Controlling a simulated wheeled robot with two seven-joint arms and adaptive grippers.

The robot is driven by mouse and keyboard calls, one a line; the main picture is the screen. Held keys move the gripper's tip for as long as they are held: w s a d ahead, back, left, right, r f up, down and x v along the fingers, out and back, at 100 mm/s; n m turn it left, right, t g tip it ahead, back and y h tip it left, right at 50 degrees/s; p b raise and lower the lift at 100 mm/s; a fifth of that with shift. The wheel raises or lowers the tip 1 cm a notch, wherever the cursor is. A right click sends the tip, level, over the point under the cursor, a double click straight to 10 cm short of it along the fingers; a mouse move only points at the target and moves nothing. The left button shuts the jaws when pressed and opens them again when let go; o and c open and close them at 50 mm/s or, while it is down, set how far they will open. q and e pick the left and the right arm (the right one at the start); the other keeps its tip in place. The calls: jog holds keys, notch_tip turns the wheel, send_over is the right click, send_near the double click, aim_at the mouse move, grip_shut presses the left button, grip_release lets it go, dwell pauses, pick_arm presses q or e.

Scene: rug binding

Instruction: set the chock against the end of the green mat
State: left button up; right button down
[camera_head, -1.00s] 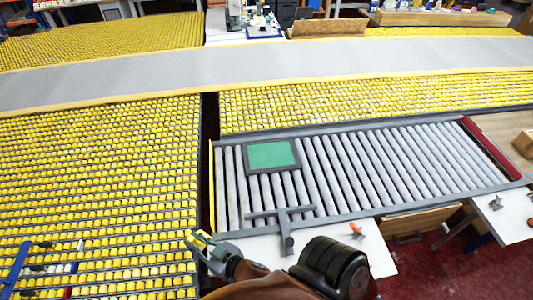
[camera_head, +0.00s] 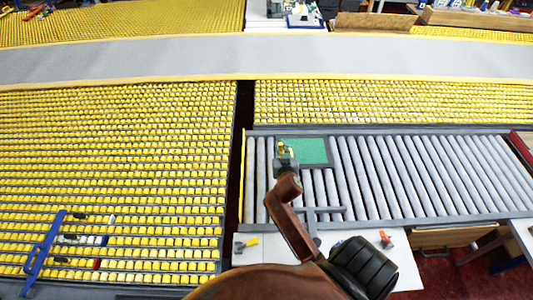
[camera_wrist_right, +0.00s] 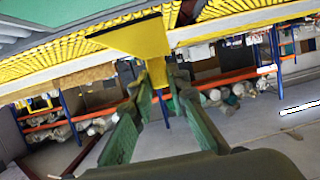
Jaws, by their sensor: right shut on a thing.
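The green mat (camera_head: 312,151), with a dark grey border, lies flat on the roller conveyor (camera_head: 400,180), near its left end. My right gripper (camera_head: 284,153) is over the mat's left end and hides part of its border. It is shut on a yellow piece, which I take for the chock (camera_head: 281,145). In the right wrist view the chock (camera_wrist_right: 140,38) shows as a broad yellow plate with a narrow stem between the green fingers. I cannot tell whether the chock touches the mat. My left gripper is not in view.
A yellow piece (camera_head: 247,242) and an orange-tipped piece (camera_head: 385,238) lie on the white table (camera_head: 405,265). A dark gap (camera_head: 238,170) separates the beds.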

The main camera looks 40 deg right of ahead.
jog(key=shift+w+d+r, duration=0.1)
jog(key=shift+d+r, duration=0.1)
jog(key=shift+d, duration=0.65)
jog(key=shift+w+d+f+h, duration=0.1)
jog(key=shift+w+d+h, duration=0.15)
jog(key=shift+d+h, duration=0.05)
jog(key=w+f+b, duration=0.1)
jog(key=w+f, duration=0.5)
jog(key=w+f+b, duration=0.2)
jog(key=w+f, duration=0.5)
jog(key=shift+w, duration=0.3)
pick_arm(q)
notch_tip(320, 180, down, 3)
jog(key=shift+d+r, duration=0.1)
pick_arm(e)
jog(key=shift+a+r, duration=0.1)
jog(key=c, duration=1.8)
grip_release()
jog(key=shift+c, duration=0.2)
